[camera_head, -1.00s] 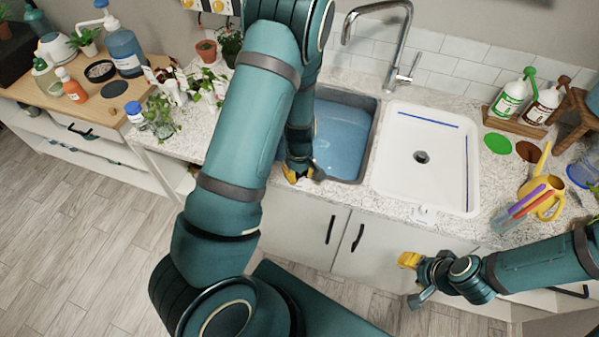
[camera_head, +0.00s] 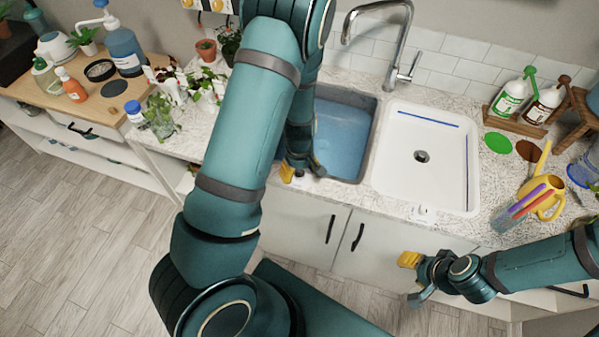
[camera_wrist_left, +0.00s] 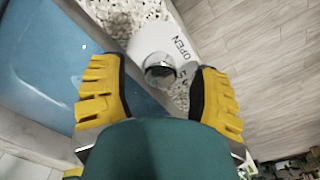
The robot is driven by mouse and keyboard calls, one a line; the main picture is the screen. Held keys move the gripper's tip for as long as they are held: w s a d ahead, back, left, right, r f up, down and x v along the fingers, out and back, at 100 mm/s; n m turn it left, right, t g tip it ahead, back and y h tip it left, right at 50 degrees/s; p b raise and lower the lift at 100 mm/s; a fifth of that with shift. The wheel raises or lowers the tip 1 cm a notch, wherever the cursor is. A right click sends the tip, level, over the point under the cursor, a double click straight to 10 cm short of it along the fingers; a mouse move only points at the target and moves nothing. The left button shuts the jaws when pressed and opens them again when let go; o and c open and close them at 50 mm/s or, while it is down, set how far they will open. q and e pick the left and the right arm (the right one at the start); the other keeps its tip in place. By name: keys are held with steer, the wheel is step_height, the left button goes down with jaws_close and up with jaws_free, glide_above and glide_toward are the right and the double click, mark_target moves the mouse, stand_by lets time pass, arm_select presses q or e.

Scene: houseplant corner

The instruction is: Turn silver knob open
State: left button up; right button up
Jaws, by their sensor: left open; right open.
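The silver knob (camera_wrist_left: 160,72) is a short round metal piece on a white base plate (camera_wrist_left: 158,42) in the left wrist view. The plate reads "OPEN", with a second word partly hidden. My left gripper (camera_wrist_left: 157,78) is open, its yellow-backed fingers on either side of the knob, with gaps showing. Whether the fingers reach down to knob height I cannot tell. In the head view my left gripper (camera_head: 302,171) is at the counter's front edge before the blue basin, mostly covering the knob. My right gripper (camera_head: 411,277) is open and empty before the cabinet doors.
The blue-filled basin (camera_head: 341,138) lies behind my left gripper. An empty white sink (camera_head: 455,165) is to its right, with another small white plate (camera_head: 424,211) at its front. A tall faucet (camera_head: 397,60) stands behind. A yellow watering can (camera_head: 546,198) stands at right.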

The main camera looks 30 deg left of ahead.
mark_target(299, 173)
arm_select(q)
step_height(299, 173, up, 11)
stand_by(0.4)
stand_by(0.4)
steer(key=s+d+f+m, duration=0.2)
steer(key=s+f, duration=0.2)
steer(key=f, duration=0.2)
steer(key=s+d+f+m, duration=0.2)
steer(key=s+f, duration=0.1)
steer(key=f, duration=0.4)
steer(key=s+d+f+m+h, duration=0.4)
steer(key=s+d+f, duration=0.2)
steer(key=s+d, duration=0.4)
steer(key=w+d+f+m+t+b, duration=0.2)
steer(key=w+d+b, duration=0.1)
steer(key=w+b, duration=0.5)
steer(key=shift+d+f, duration=0.15)
steer(key=shift+f, duration=0.15)
